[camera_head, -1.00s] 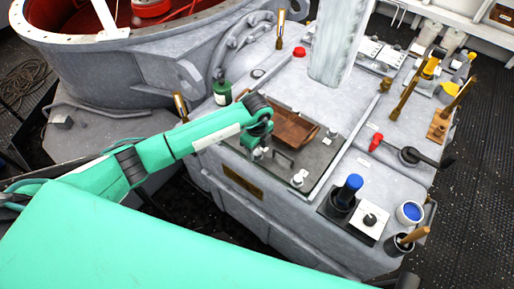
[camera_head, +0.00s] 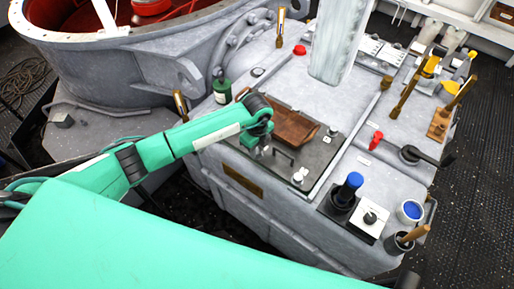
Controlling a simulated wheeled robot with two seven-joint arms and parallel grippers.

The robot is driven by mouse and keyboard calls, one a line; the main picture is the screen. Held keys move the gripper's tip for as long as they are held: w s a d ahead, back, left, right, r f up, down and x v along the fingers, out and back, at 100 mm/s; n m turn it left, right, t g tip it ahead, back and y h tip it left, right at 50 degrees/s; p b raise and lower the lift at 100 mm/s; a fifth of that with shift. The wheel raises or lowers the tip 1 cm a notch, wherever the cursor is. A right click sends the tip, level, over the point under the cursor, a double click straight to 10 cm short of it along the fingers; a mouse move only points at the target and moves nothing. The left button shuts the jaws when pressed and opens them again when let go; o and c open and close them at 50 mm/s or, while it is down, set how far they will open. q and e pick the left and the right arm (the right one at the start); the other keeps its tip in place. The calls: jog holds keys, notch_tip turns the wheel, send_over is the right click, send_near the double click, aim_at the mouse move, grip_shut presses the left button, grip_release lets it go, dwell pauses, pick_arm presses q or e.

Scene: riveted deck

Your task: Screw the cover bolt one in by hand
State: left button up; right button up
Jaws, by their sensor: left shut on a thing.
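The dark cover plate (camera_head: 318,158) lies on top of the grey housing, with a small handle (camera_head: 284,152) on it. A pale bolt (camera_head: 300,175) stands at its near corner and another (camera_head: 332,132) at its far right edge. My left gripper (camera_head: 260,151) points down at the plate's left corner, shut on the cover bolt there. The wrist hides most of that bolt, so its depth cannot be told. My right gripper is not in view.
A green bottle (camera_head: 222,92) stands behind the arm. A blue-topped tool (camera_head: 350,187), a blue-filled cup (camera_head: 410,211) and a red-handled lever (camera_head: 376,140) are at the right.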

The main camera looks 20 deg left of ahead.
pick_arm(q)
jog(key=m+b, duration=0.2)
jog(key=m, duration=0.1)
jog(key=shift+f+m, duration=0.1)
jog(key=shift+m, duration=0.3)
jog(key=shift+m+b, duration=0.55)
jog(key=shift+m, duration=0.35)
jog(key=m+b, duration=0.2)
jog(key=m, duration=0.1)
jog(key=shift+w+m+b, duration=0.1)
jog(key=shift+m+b, duration=0.4)
jog(key=shift+m, duration=0.5)
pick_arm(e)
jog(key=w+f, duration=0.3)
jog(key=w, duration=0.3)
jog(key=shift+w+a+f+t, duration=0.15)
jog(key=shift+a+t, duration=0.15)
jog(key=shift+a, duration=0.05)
pick_arm(q)
jog(key=shift+r, duration=0.2)
jog(key=o, duration=1)
